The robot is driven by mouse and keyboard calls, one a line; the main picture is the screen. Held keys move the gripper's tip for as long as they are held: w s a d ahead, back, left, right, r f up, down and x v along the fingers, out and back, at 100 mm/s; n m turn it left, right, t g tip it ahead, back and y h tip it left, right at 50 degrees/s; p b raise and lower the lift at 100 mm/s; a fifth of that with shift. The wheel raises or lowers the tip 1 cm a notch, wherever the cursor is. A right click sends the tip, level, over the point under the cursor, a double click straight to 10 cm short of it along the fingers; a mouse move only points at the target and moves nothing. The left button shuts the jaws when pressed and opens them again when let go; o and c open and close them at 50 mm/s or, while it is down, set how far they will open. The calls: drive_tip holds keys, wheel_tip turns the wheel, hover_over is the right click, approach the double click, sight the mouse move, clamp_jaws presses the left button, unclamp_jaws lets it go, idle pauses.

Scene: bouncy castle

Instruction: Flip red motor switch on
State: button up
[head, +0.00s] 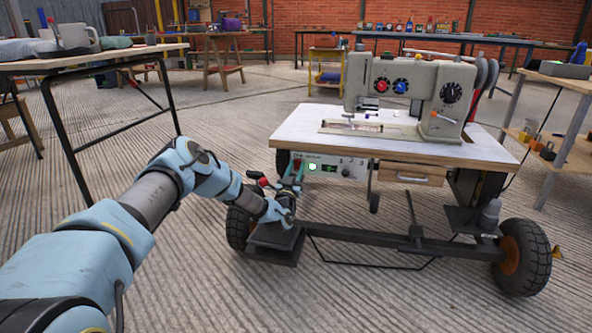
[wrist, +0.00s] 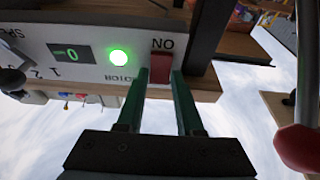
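The red motor switch (wrist: 160,68) sits on the white control panel (wrist: 88,40), beside upside-down "ON" lettering in the wrist view. A round green lamp (wrist: 119,58) next to it is lit. My gripper (wrist: 160,76) is open, its two green fingertips on either side of the switch, very close to it; I cannot tell whether they touch. Nothing is seen held. In the head view my gripper (head: 293,178) is at the left end of the panel (head: 338,169), under the sewing machine table (head: 290,125). My gripper partly hides the switch there.
A red ball-ended lever (head: 263,182) stands close to my gripper; a red knob also shows in the wrist view (wrist: 298,148). The sewing machine (head: 415,92) is on the wheeled table. A workbench (head: 80,62) stands at left. The floor in front is clear.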

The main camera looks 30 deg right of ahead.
drive_tip(key=o, duration=0.4)
drive_tip(key=shift+s+a, duration=0.1)
drive_tip(key=p+v, duration=0.3)
drive_tip(key=v, duration=0.4)
drive_tip(key=shift+a+f, duration=0.1)
drive_tip(key=shift+f, duration=0.05)
